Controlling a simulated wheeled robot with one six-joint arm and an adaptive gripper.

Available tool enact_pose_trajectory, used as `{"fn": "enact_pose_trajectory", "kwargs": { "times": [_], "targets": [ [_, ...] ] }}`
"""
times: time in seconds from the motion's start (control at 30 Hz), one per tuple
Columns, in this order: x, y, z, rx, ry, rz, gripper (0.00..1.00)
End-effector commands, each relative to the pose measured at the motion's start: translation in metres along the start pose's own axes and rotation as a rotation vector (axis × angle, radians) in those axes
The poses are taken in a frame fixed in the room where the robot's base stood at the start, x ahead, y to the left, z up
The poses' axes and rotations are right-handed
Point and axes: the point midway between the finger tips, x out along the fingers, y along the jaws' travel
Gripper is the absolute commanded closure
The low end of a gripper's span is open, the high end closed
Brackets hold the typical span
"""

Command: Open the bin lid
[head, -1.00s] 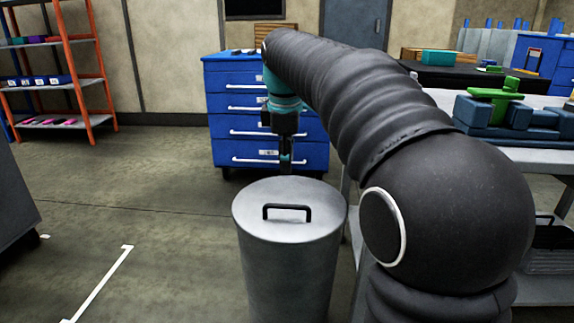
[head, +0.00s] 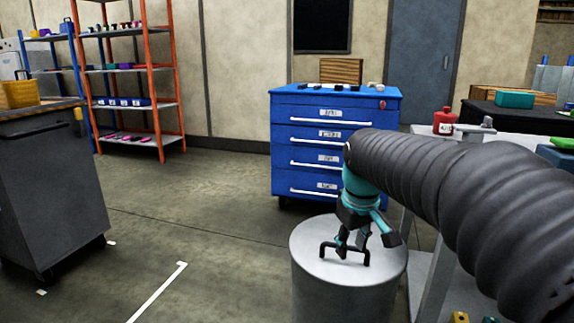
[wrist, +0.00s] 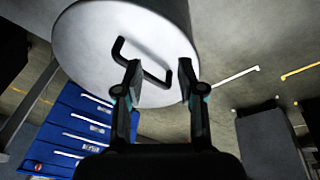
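The bin (head: 345,295) is a grey metal cylinder at the lower middle of the head view. Its round grey lid (head: 310,240) sits on top and looks closed. A black bar handle (head: 328,245) stands on the lid. My gripper (head: 352,238) is over the lid at the handle, pointing down, and partly covers the bar. In the wrist view, my gripper (wrist: 160,72) has its two fingers spread apart, with part of the handle (wrist: 143,68) showing between them against the lid (wrist: 90,40). I cannot tell whether a finger touches the bar.
A blue drawer cabinet (head: 325,160) stands behind the bin. A grey workbench (head: 500,140) with a red bottle (head: 445,121) is at the right. An orange-framed shelf (head: 130,100) and a dark cart (head: 50,190) are at the left. The floor left of the bin is clear.

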Motion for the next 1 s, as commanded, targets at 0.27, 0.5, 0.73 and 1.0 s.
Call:
{"fn": "enact_pose_trajectory", "kwargs": {
  "times": [0.27, 0.5, 0.73, 1.0],
  "targets": [
    [-0.008, -0.035, 0.094, 0.313, 0.078, 0.006, 0.61],
    [-0.011, -0.062, 0.167, 0.430, 0.142, 0.012, 0.61],
    [-0.027, -0.076, 0.204, 0.442, 0.200, 0.028, 0.61],
    [-0.045, -0.073, 0.204, 0.449, 0.247, 0.042, 1.00]
  ]
}}
